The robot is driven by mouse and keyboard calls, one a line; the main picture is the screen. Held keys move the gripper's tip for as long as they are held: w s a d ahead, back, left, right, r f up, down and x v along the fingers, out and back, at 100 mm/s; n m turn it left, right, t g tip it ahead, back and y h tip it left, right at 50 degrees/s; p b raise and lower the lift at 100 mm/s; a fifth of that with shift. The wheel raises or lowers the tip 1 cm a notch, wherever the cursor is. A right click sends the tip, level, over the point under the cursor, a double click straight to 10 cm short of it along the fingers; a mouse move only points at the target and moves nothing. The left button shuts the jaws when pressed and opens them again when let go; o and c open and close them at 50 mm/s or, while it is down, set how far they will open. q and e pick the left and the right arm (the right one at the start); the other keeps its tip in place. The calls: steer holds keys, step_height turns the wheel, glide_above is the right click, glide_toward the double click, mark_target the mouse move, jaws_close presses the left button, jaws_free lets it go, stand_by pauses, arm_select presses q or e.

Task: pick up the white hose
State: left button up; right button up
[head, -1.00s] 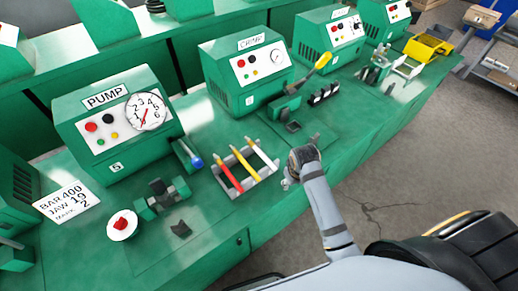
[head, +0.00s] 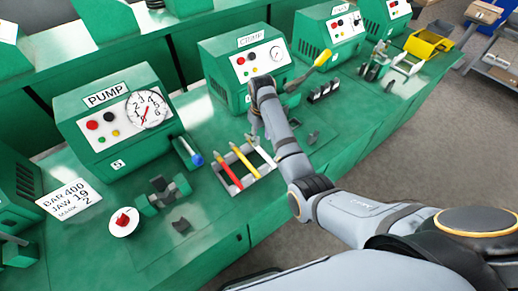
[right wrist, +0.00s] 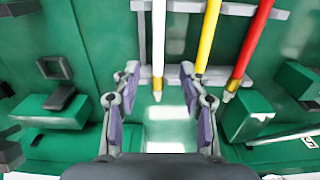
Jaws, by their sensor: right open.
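The white hose (right wrist: 158,40) lies at one end of a row of three in a light grey rack (right wrist: 276,13). In the head view the white hose (head: 263,153) is partly hidden by my right arm. The yellow hose (head: 244,160) and red hose (head: 229,169) lie beside it. My right gripper (head: 256,128) is over the far end of the rack, pointing down. In the right wrist view my right gripper (right wrist: 158,84) is open and empty, with its fingers apart on either side of the white hose's end. I cannot tell how far above it they are. My left gripper is not in view.
The pump box (head: 112,120) stands left of the rack, with a blue-tipped tool (head: 192,152) between them. The crimp box (head: 243,65) stands behind my right gripper. A yellow-handled lever (head: 318,62) rises to its right. The bench front is mostly clear.

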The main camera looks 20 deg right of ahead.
mark_target(261, 151)
steer(key=f, duration=0.2)
steer(key=f+p, duration=0.1)
steer(key=f, duration=0.5)
steer(key=shift+w, duration=0.25)
jaws_close()
